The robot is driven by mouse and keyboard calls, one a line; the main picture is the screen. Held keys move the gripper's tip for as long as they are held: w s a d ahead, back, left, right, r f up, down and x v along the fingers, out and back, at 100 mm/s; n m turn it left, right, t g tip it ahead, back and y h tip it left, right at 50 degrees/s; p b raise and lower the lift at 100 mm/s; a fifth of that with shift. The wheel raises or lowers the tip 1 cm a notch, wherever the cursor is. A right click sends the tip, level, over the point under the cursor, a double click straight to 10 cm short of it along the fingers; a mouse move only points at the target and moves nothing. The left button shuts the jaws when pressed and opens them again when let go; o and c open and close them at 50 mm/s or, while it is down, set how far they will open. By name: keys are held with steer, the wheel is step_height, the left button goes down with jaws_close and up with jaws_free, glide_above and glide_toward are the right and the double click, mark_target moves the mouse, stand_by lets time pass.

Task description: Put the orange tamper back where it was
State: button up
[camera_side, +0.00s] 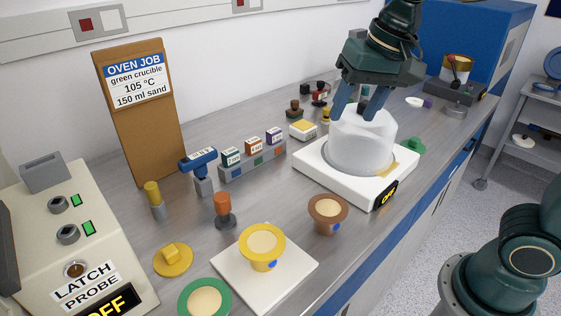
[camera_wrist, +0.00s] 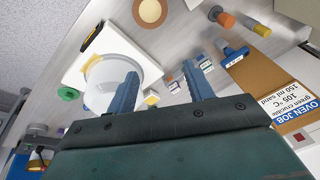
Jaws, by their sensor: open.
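The orange tamper (camera_side: 223,207) stands upright on the bench, its orange head up and dark foot down, left of the brown-rimmed crucible (camera_side: 328,213). An orange cylinder that looks like it shows at the top of the wrist view (camera_wrist: 226,20).
The cover stands on a white heater marked OFF (camera_side: 340,185). A yellow-rimmed crucible (camera_side: 262,243) stands on a white tile (camera_side: 228,278). A green-rimmed crucible (camera_side: 205,298), yellow lid (camera_side: 173,259), yellow-topped tool (camera_side: 154,198), blue-headed device (camera_side: 199,163) and grey rack (camera_side: 250,168) surround the tamper.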

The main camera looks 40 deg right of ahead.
steer(key=s+d+f+n+t, duration=0.1)
steer(key=s+d+f+n, duration=0.1)
steer(key=s, duration=0.4)
steer(key=s+d+f+n+t, duration=0.1)
steer(key=s+d+f+n, duration=0.1)
steer(key=s, duration=0.5)
steer(key=shift+d+n+h, duration=0.3)
steer(key=shift+d+n, duration=0.3)
steer(key=shift+d, duration=0.05)
